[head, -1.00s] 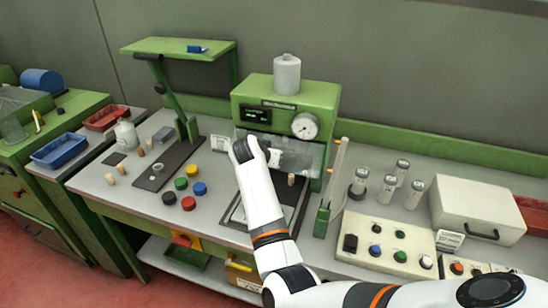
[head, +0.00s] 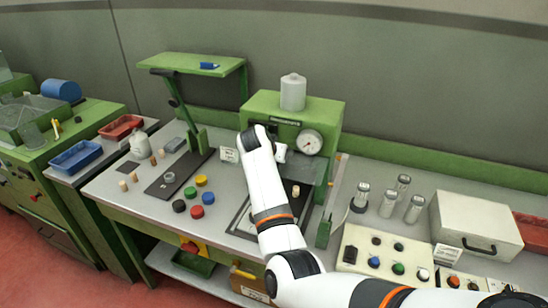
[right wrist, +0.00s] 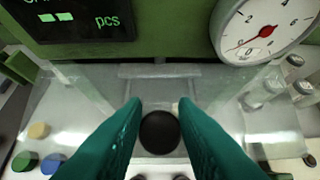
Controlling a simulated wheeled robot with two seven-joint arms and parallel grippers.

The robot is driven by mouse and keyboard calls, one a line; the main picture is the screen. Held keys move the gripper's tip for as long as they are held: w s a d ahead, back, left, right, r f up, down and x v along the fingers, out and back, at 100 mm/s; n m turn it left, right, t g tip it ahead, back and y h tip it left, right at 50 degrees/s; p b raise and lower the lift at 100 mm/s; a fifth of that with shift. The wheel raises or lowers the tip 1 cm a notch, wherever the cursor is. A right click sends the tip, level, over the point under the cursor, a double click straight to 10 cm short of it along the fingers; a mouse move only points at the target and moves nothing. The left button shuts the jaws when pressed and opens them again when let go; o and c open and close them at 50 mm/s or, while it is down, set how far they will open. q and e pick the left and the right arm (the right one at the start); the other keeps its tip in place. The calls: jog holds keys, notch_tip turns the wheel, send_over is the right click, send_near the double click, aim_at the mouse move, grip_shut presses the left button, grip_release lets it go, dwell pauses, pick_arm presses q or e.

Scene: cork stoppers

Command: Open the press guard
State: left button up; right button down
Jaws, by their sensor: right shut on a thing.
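The green press (head: 262,103) stands at the back of the bench, with a dial gauge and a small display. Its clear guard (head: 308,168) hangs on the front below the gauge and looks tilted outward; the exact angle is hard to tell. The right wrist view shows the guard (right wrist: 205,85) as a clear panel below the display. My right gripper (right wrist: 160,108) is shut on the guard's round black knob (right wrist: 160,133), which sits between its green fingers. In the head view my right gripper (head: 279,152) is partly hidden by my wrist. My left gripper is not in view.
A cork (head: 296,190) stands under the press. Colored caps (head: 197,212) and loose corks lie to the left. A control box (head: 385,252), metal cylinders (head: 389,204) and a white case (head: 475,222) occupy the right. A green post (head: 324,232) stands beside the press.

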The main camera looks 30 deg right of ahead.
jog(key=shift+d+r, duration=0.15)
jog(key=shift+r, duration=0.1)
jog(key=c, duration=1.3)
grip_release()
jog(key=shift+w+f, duration=0.1)
jog(key=shift+o, duration=1)
jog(key=shift+f, duration=0.25)
jog(key=b+v, duration=0.3)
jog(key=v, duration=0.9)
jog(key=shift+d, duration=0.1)
